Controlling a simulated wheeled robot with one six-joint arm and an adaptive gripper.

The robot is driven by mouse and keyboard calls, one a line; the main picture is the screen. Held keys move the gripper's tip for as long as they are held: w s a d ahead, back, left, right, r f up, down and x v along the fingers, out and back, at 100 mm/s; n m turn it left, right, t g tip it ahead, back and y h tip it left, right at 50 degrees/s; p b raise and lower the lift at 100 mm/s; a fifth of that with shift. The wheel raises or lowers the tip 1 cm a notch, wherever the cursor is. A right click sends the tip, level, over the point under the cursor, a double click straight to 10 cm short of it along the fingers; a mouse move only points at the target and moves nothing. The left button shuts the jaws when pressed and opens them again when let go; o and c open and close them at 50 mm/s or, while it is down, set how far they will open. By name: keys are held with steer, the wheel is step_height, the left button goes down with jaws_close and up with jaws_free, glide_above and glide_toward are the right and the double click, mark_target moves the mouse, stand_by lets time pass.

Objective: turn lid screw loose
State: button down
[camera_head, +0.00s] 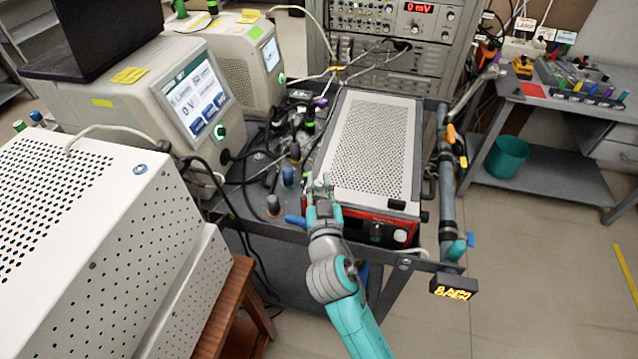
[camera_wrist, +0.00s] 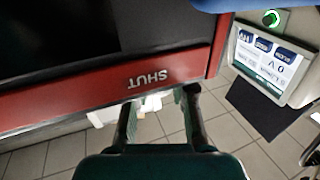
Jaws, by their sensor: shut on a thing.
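The instrument box (camera_head: 372,140) has a white perforated lid and a red front, and stands on a grey cart. My gripper (camera_head: 320,184) is at the front left corner of the box, at about lid height. In the wrist view, the two dark fingers of my gripper (camera_wrist: 160,98) stand beside the red rim (camera_wrist: 60,105), next to the upside-down word SHUT (camera_wrist: 149,78). The fingers are closed on the lid screw, with a gap between them. The screw itself is small and mostly hidden, so I cannot tell its turn.
Cables and dark fittings (camera_head: 292,140) crowd the cart left of the box. A monitor unit (camera_head: 165,95) stands farther left. A large perforated white cabinet (camera_head: 110,235) is near at left. A pipe (camera_head: 447,190) runs along the cart's right side. Floor is free at right.

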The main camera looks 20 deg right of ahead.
steer(key=shift+n+t+y, duration=0.3)
steer(key=shift+n+y, duration=1.1)
steer(key=shift+y, duration=0.7)
steer(key=c, duration=0.9)
jaws_free()
steer(key=shift+c, duration=0.2)
steer(key=s, duration=1.2)
steer(key=shift+a, duration=0.1)
